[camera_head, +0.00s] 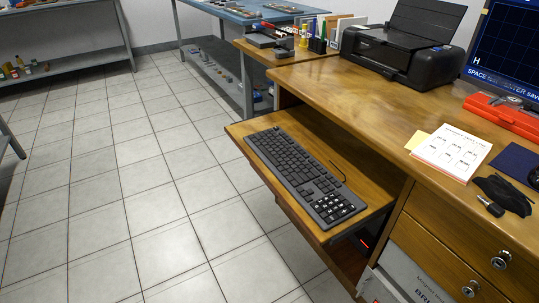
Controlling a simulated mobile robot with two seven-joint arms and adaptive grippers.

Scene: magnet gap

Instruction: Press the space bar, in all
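A dark grey keyboard (290,165) lies on the wooden pull-out tray (372,190) under the desk top. It runs from the upper left to the lower right, with its number pad at the near end. The space bar is too small to pick out among the dark keys. Neither of my grippers is in view.
The desk (350,92) carries a black printer (403,45), a printed sheet (450,152), a black cloth-like item (503,193), a red case (503,115) and a monitor (508,45). Workbenches stand behind. The tiled floor (130,190) left of the tray is clear.

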